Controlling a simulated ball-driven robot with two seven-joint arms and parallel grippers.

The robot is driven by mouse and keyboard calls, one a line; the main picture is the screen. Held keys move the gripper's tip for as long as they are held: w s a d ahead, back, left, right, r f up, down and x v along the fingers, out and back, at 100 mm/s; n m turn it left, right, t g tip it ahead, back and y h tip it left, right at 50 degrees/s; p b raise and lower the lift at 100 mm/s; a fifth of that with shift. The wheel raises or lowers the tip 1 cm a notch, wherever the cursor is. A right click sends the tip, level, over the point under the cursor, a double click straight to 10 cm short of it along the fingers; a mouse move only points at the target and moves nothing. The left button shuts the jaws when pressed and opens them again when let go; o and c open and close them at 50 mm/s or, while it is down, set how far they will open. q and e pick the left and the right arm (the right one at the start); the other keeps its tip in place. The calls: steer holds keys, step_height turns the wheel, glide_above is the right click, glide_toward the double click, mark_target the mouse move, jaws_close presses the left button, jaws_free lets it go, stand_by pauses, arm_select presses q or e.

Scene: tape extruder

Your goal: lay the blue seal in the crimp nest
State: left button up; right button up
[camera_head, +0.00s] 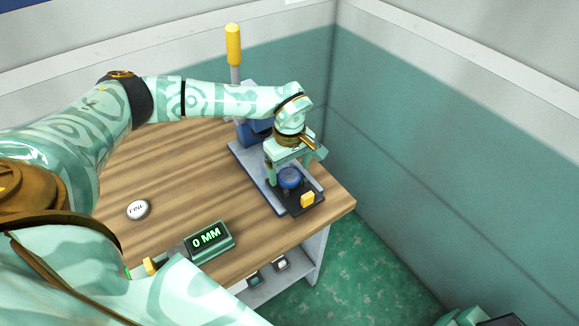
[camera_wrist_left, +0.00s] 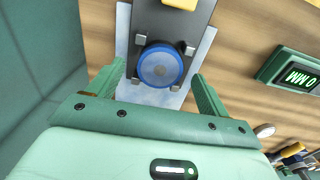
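The blue seal (camera_wrist_left: 160,66) is a round disc on the dark plate of the crimp nest (camera_wrist_left: 136,69), among small grey corner blocks. In the head view the seal (camera_head: 290,178) sits near the middle of that plate, below my left gripper (camera_head: 294,166). In the left wrist view the fingers of my left gripper (camera_wrist_left: 158,74) are spread on either side of the seal, with gaps between. I cannot tell whether the seal is fully seated.
A press lever with a yellow handle (camera_head: 233,45) stands behind the nest. A yellow block (camera_head: 307,199) is at the plate's front. A display reading 0 MM (camera_head: 208,236) and a white round button (camera_head: 138,209) are on the wooden table (camera_head: 165,170). Walls rise behind and right.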

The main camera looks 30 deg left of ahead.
arm_select(q)
step_height(320, 180, up, 16)
steer(key=p, duration=0.3)
steer(key=shift+r, duration=0.15)
stand_by(0.4)
